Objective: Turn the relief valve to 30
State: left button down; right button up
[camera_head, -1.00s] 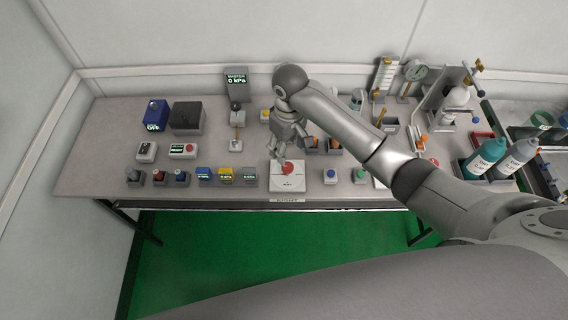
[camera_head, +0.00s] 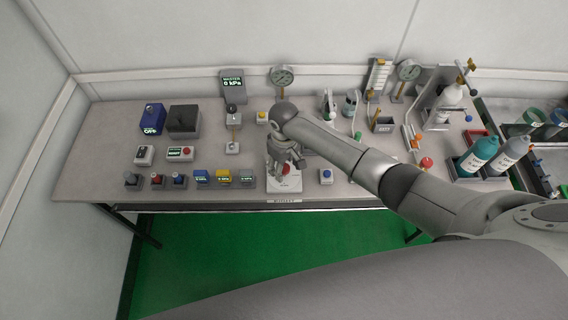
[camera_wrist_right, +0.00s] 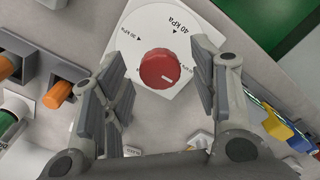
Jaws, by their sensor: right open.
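The relief valve is a round red knob (camera_head: 285,169) on a white plate (camera_head: 284,186) near the front edge of the bench. The right wrist view shows the red knob (camera_wrist_right: 159,69) with a small pale mark on its face. The white dial (camera_wrist_right: 150,22) reads "40 kPa" at upper right and seemingly "30 kPa" at left; other print is partly hidden. My right gripper (camera_head: 285,160) is over the knob, and its open fingers (camera_wrist_right: 160,72) stand on either side of it with gaps. Contact is not visible. My left gripper is not in view.
A round gauge (camera_head: 283,77) stands behind, and a master display (camera_head: 233,80) reads 0 kPa. Bottles (camera_head: 479,156) stand far right.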

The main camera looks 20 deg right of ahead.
jog(key=c, duration=1.1)
jog(key=shift+o, duration=0.2)
